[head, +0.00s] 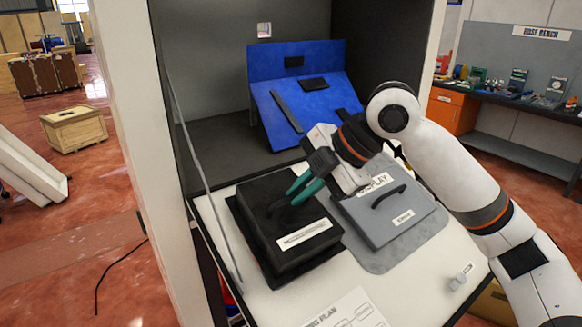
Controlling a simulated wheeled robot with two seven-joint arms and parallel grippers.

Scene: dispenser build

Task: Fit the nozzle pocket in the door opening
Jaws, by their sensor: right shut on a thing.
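A black box-shaped piece (262,238) with a white label, too blurred to read, sits at the left of the white worktop (220,232). It looks like the nozzle pocket, but I cannot be sure. My right gripper (288,192), with teal fingers, reaches down to its top from the right. The jaws are shut on a dark part there, which seems to belong to the black piece; the contact is partly hidden. A grey panel (368,228) with a dark handle lies to the right. I cannot make out a door opening. My left gripper is not in view.
A blue panel (322,92) with dark slots leans at the back of the dark booth. A printed plan sheet (348,312) and a small grey piece (461,277) lie at the worktop's front. A glass edge and white post (135,130) bound the left side.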

